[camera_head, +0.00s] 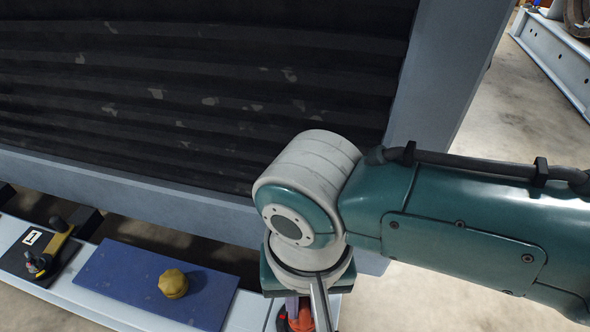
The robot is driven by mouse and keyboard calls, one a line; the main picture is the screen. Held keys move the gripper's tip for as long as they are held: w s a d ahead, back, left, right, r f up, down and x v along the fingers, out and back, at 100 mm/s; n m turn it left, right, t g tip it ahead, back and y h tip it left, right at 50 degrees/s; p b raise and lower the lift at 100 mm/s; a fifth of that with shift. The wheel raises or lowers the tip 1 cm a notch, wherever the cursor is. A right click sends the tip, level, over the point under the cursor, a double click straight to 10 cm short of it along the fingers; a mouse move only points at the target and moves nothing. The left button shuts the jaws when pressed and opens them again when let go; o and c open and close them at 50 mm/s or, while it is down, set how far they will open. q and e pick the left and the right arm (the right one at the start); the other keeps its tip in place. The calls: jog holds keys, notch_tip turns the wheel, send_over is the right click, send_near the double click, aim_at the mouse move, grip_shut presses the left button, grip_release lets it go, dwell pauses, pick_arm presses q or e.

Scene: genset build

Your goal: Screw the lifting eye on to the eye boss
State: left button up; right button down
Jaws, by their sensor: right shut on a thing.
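My right arm comes in from the right, and its wrist hides most of what is below it. My right gripper (305,308) points down at the bottom edge, with a grey finger showing. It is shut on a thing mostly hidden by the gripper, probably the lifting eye. A red-orange round part (300,320) shows between and below the fingers; I cannot tell whether it is the lifting eye or the eye boss beneath. Whether eye and boss touch is hidden. My left gripper is not in view.
A large grey-framed black finned panel (180,90) stands close behind my wrist. Bare floor (525,110) shows at right.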

jog(key=shift+f+b, duration=0.6)
jog(key=shift+f, duration=0.15)
jog(key=shift+f, duration=0.4)
jog(key=shift+f, duration=0.1)
dwell(0.6)
jog(key=m+p, duration=0.2)
jog(key=m, duration=0.2)
jog(key=shift+s+a+r+m+p, duration=0.1)
jog(key=shift+s+r+m+p, duration=0.1)
jog(key=shift+r+m+p, duration=0.15)
jog(key=m, duration=0.2)
jog(key=shift+w+a+f+m+p, duration=0.1)
jog(key=shift+a+f+m+p, duration=0.05)
jog(key=shift+m+p, duration=0.2)
jog(key=shift+w+f+m, duration=0.1)
jog(key=shift+f+m, duration=0.05)
jog(key=shift+m, duration=0.85)
jog(key=shift+f+m, duration=0.1)
jog(key=shift+m, duration=0.2)
